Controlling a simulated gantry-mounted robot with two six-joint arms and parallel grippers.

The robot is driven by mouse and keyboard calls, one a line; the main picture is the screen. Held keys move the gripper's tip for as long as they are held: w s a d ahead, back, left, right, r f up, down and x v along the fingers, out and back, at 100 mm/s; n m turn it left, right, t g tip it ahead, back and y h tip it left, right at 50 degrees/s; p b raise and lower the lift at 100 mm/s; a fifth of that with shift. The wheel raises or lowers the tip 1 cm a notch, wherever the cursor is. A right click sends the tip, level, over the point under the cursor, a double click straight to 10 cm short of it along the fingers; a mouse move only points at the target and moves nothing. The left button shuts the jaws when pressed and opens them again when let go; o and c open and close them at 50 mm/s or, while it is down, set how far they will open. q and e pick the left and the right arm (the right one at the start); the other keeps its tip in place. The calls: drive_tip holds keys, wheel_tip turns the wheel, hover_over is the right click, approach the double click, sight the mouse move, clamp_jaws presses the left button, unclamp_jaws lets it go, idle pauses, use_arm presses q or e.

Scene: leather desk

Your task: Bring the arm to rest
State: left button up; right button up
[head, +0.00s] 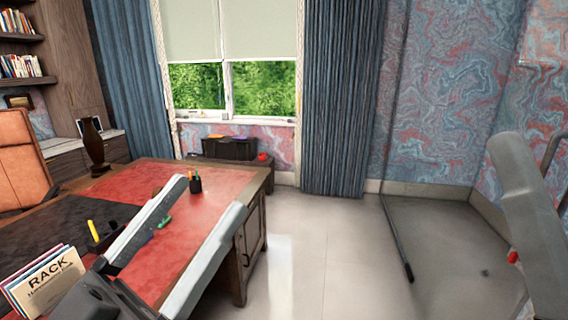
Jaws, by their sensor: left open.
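My left gripper (209,194) reaches in from the bottom left over the leather desk. Its two long pale fingers are spread apart, with nothing between them but the view of the desk top behind. The desk (212,178) has a red leather top and a wooden frame. A small green item (164,223) shows on the desk between the fingers. My right gripper is out of view.
A dark pen cup (195,184) stands near the desk's right side. Books (45,282), a dark holder with yellow markers (93,231) and a brown vase (94,145) are at the left. A grey upright object (535,225) stands far right. The floor (310,240) between is clear.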

use_arm(q)
drive_tip(key=s+a+r+n+t+y, duration=0.75)
drive_tip(key=a+y, duration=0.25)
drive_tip(key=y, duration=0.2)
wheel_tip(320, 180, up, 38)
drive_tip(key=w+p, duration=0.1)
drive_tip(key=p, duration=3.7)
wheel_tip(320, 180, down, 61)
drive_tip(key=b, duration=6.1)
drive_tip(key=shift+d+g+h, duration=0.3)
drive_tip(key=shift+d+g, duration=0.05)
